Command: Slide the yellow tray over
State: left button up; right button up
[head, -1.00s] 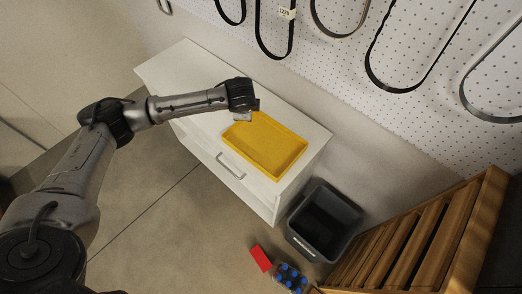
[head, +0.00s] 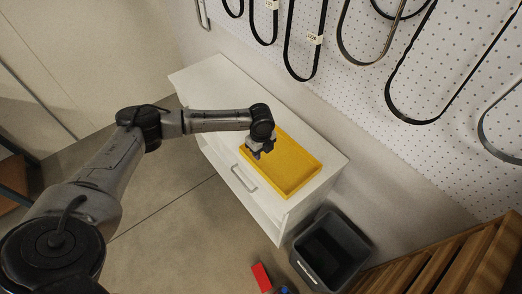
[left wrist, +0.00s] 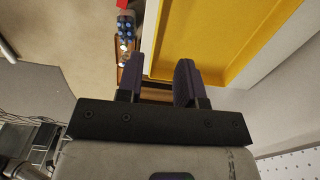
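The yellow tray (head: 293,170) lies flat on top of a white cabinet (head: 205,82). It also fills the upper right of the left wrist view (left wrist: 208,40). My left gripper (head: 258,153) points down at the tray's left end, over or beside its rim. In the left wrist view its two fingers (left wrist: 159,72) stand apart with a gap between them, and the tray's edge shows near them. I cannot tell whether a finger touches the tray. My right gripper is not in view.
A dark grey bin (head: 332,250) stands on the floor beside the cabinet. A red block (head: 262,276) lies near it. A wooden slatted piece (head: 445,262) is at lower right. Black belts hang on the pegboard (head: 370,90) behind. The cabinet's far left top is clear.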

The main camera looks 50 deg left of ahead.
aim_at(261, 170)
pick_arm(q)
notch_tip(261, 170, down, 14)
jog(key=shift+r+b, duration=0.1)
jog(key=shift+b, duration=0.25)
dwell(0.5)
grip_shut()
dwell(0.3)
